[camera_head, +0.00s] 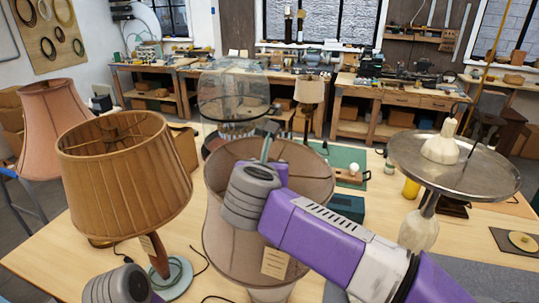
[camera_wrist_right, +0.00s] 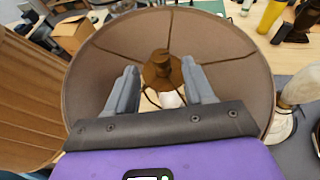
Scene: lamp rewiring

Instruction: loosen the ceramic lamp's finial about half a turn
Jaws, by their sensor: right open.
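The ceramic lamp in the middle of the table has a taupe shade (camera_head: 225,230) with a paper tag (camera_head: 275,263). A little of its pale base (camera_head: 270,294) shows below. In the right wrist view I look down into the open shade (camera_wrist_right: 95,75). The brown-gold finial (camera_wrist_right: 160,58) stands at the centre of its spokes. My right gripper (camera_wrist_right: 160,72) is open, with one finger on each side of the finial and a gap to both. In the head view my right wrist largely hides the gripper (camera_head: 268,142) and the finial. My left gripper is out of view.
A lamp with a pleated tan shade (camera_head: 125,180) stands close on the left. A pinkish shade (camera_head: 60,125) is behind it. A metal-dish lamp (camera_head: 455,175) stands on the right. A wire-frame shade (camera_head: 233,95) and green mat (camera_head: 345,160) lie behind.

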